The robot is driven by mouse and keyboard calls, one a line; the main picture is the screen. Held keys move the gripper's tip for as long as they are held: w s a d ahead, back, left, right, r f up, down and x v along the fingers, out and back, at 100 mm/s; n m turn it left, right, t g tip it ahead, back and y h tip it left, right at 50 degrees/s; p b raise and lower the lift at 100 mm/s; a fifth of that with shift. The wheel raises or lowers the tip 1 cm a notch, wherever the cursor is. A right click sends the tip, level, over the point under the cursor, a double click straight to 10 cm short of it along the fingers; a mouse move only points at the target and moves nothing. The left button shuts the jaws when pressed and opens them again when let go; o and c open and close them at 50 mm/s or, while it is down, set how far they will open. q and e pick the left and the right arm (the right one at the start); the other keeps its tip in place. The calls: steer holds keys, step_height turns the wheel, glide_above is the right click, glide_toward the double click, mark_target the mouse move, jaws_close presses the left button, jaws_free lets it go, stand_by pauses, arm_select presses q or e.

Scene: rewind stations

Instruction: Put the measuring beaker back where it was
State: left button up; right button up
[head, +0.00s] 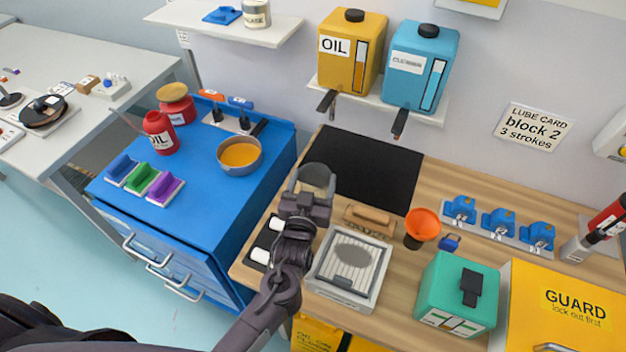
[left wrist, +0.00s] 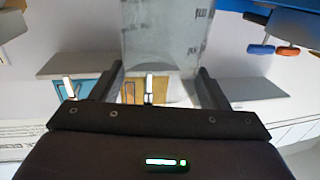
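The measuring beaker (head: 318,176) is a clear grey cup in the head view, held above the left part of the wooden bench, in front of the black mat (head: 368,172). My left gripper (head: 312,188) has one finger on each side of it and is shut on it. In the left wrist view the beaker (left wrist: 162,40) is see-through with dark printed marks, between the two fingers (left wrist: 160,82). I see no liquid in it. My right gripper is not in view.
An oil can (head: 350,60) and a blue cleaner can (head: 418,75) stand on a wall shelf, spouts over the bench. A grated tray (head: 345,285), brush (head: 370,218), orange funnel (head: 422,224) and green box (head: 455,290) stand right of my arm. A blue cabinet (head: 215,190) stands left.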

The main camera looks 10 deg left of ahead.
arm_select(q)
steer(key=o, duration=0.4)
steer(key=shift+s+r, duration=0.1)
steer(key=shift+r, duration=0.05)
steer(key=s+b, duration=0.2)
steer(key=s, duration=1)
